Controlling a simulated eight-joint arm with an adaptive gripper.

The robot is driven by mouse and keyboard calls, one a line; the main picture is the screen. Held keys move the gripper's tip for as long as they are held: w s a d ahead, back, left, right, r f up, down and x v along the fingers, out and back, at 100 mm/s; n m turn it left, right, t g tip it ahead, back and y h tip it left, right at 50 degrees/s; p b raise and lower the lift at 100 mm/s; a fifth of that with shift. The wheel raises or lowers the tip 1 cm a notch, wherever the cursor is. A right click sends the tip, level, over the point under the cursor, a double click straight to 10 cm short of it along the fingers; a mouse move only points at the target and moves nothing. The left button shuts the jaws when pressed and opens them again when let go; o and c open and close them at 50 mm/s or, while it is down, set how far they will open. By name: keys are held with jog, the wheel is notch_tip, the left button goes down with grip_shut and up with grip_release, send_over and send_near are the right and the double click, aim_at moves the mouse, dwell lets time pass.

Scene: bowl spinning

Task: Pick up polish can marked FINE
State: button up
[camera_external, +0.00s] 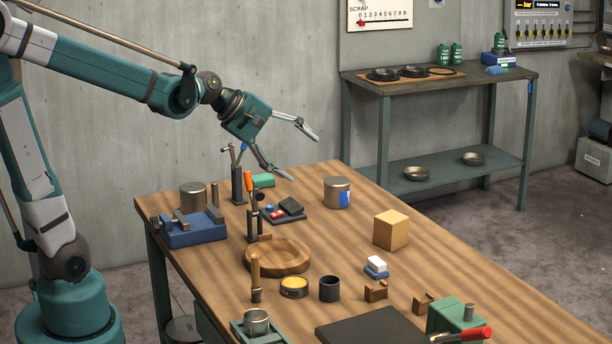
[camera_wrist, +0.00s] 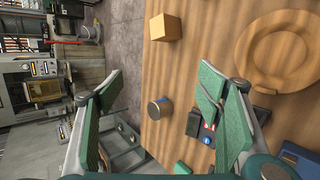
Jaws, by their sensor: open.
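A metal can with a blue label (camera_external: 337,190) stands upright on the wooden workbench (camera_external: 470,285), near its far edge. It also shows in the wrist view (camera_wrist: 159,109), between my fingers in the picture. Other round containers are a plain metal can (camera_external: 193,196) at the bench's left, a yellow-topped tin (camera_external: 294,286) and a small metal can (camera_external: 256,321) in a green holder. No wording is readable, so I cannot tell which is marked FINE. My gripper (camera_external: 303,158) is open and empty, above the bench and up-left of the blue-labelled can.
Clamp posts (camera_external: 238,185) and a dark block set (camera_external: 284,210) stand left of the blue-labelled can. A tan cube (camera_external: 391,230) is at its lower right. A wooden bowl (camera_external: 278,258) lies mid-bench. Bare wood surrounds the can's right side.

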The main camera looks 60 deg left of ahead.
jog(key=w+a+f+n+t, duration=0.1)
jog(key=w+a+n+t, duration=0.1)
jog(key=w+a+n, duration=0.75)
jog(key=n+t+p, duration=0.2)
jog(key=n, duration=0.5)
send_over(332, 181)
jog(key=s, duration=0.6)
notch_tip(332, 181, down, 2)
notch_tip(332, 181, down, 13)
jog(key=shift+w+a, duration=0.25)
jog(key=shift+w, duration=0.05)
jog(key=shift+w, duration=0.1)
jog(key=shift+b+x, duration=0.45)
jog(key=shift+x, duration=0.75)
jog(key=shift+f, duration=0.1)
jog(key=shift+f+b+x, duration=0.15)
jog(key=shift+b+x, duration=0.2)
jog(key=shift+x, duration=0.95)
jog(key=shift+f+b+x, duration=0.15)
jog(key=shift+b+x, duration=0.15)
jog(key=shift+x, duration=1)
jog(key=shift+a, duration=0.1)
